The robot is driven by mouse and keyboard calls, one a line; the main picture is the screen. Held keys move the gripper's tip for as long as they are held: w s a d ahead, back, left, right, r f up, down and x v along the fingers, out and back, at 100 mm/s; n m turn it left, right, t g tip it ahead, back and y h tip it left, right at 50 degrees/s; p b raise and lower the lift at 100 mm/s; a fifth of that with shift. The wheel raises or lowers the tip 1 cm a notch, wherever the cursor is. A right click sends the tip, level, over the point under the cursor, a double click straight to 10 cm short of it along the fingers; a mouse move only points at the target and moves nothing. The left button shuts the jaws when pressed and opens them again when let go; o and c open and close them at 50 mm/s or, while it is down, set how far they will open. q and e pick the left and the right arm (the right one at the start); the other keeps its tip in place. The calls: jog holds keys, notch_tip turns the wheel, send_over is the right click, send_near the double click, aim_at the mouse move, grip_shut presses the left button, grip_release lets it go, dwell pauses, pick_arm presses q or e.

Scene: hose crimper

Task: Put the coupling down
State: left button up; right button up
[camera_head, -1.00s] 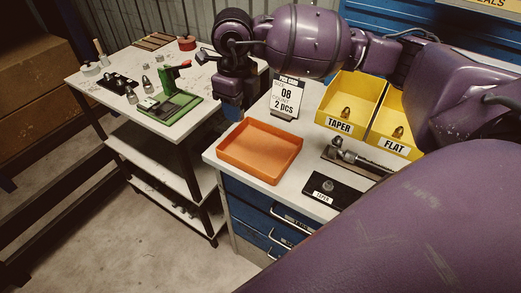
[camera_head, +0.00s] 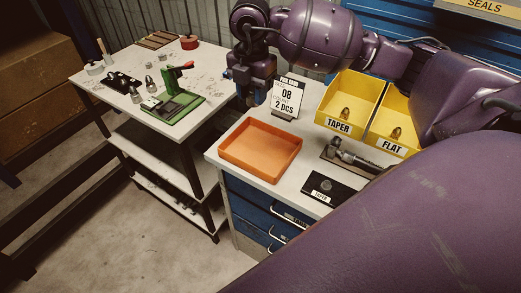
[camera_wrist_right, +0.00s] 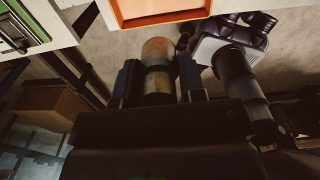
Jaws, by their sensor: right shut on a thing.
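My right gripper (camera_head: 251,98) is above the back left corner of the orange tray (camera_head: 233,155), near the gap between the two benches. In the right wrist view my right gripper (camera_wrist_right: 158,82) is shut on the coupling (camera_wrist_right: 157,66), a short metal cylinder with a reddish far end and a yellowish near part. I cannot make out the coupling in the head view. The orange tray is empty, and part of it shows in the wrist view (camera_wrist_right: 124,16). My left gripper is not in view.
A count card (camera_head: 286,95) stands behind the tray. Yellow TAPER (camera_head: 338,126) and FLAT (camera_head: 392,147) bins, a metal tool (camera_head: 353,158) and a black labelled stand (camera_head: 340,195) are to the right. The left bench holds a green press (camera_head: 178,104) and several metal fittings.

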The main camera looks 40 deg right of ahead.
send_over(254, 159)
notch_tip(254, 159, down, 15)
jog(key=shift+d+r, duration=0.1)
jog(key=shift+f, duration=0.75)
notch_tip(254, 159, down, 3)
jog(key=shift+f, duration=0.35)
jog(key=shift+f, duration=0.15)
jog(key=o, duration=1)
